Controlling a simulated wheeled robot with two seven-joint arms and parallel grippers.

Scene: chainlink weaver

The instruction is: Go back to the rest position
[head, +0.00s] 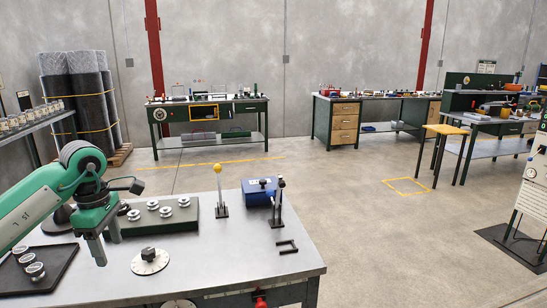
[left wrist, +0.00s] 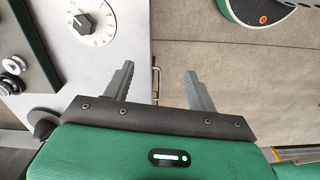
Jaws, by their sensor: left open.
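My left gripper (head: 107,252) hangs above the left part of the grey workbench top (head: 225,265), fingers pointing down. In the left wrist view its two grey fingers (left wrist: 160,70) stand apart with nothing between them. A round dial with a black knob (head: 149,260) lies on the bench just right of the gripper; it also shows in the left wrist view (left wrist: 93,26). A dark green block (head: 160,218) carrying several silver spools stands behind the gripper. My right gripper is in neither view.
A dark tray (head: 50,278) with silver pieces lies at the bench's left. A yellow-topped post (head: 219,190), a blue box (head: 258,191), a black-topped post (head: 278,203) and a dark bracket (head: 287,246) occupy its right part. Open floor (head: 350,200) lies beyond.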

